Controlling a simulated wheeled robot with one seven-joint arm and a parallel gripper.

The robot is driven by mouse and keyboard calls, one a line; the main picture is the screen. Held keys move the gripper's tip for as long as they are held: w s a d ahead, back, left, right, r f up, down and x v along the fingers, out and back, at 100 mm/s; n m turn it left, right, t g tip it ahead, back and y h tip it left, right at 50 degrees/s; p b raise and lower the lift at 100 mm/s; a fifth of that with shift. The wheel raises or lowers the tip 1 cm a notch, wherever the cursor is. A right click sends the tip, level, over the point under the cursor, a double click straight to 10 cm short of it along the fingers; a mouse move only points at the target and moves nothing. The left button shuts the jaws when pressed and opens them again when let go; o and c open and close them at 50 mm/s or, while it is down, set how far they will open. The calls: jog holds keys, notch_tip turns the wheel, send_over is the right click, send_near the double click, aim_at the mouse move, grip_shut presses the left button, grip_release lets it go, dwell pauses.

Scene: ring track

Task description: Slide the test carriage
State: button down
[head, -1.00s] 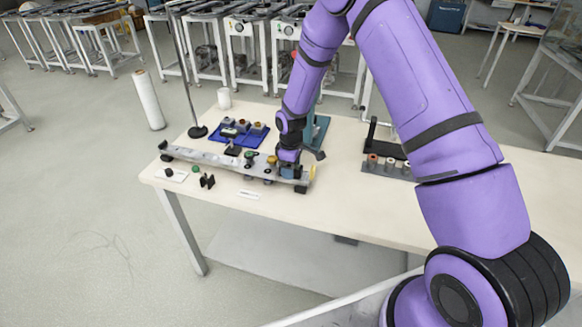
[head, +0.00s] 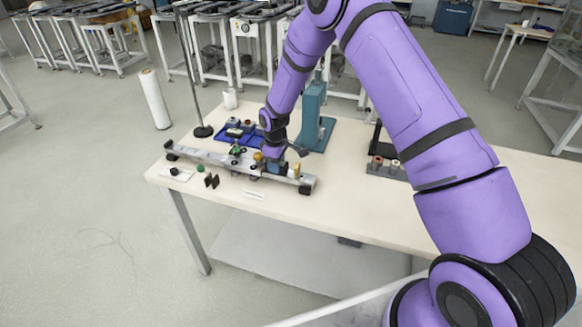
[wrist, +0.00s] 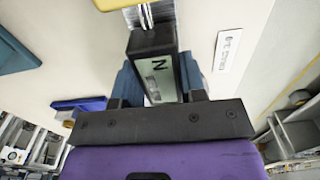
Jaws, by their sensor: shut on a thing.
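The track (head: 205,157) is a long grey metal rail lying along the table's front left part. My gripper (head: 275,160) is over the right half of the track. In the wrist view my gripper (wrist: 160,85) has its two blue-grey fingers shut on the test carriage (wrist: 152,42), a dark block with a pale label marked "N". The rail shows just beyond the block. In the head view the carriage is largely hidden by my gripper. A yellow-topped piece (head: 257,157) stands just left of my gripper, and a yellow post (head: 297,170) is near the track's right end.
A blue tray (head: 225,140) with small parts lies behind the track. A teal stand (head: 313,115) rises behind my gripper. A dark stand with a thin pole (head: 203,131) is at the back left. Small black pieces (head: 211,181) and a label strip (head: 253,194) lie in front.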

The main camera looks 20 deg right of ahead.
aim_at(249, 159)
jog(key=w+a, duration=0.4)
jog(key=a, duration=0.1)
jog(key=w+a, duration=0.2)
jog(key=a, duration=0.1)
jog(key=shift+a, duration=0.15)
jog(key=c, duration=0.7)
grip_release()
notch_tip(249, 159, up, 11)
jog(key=shift+f, duration=0.1)
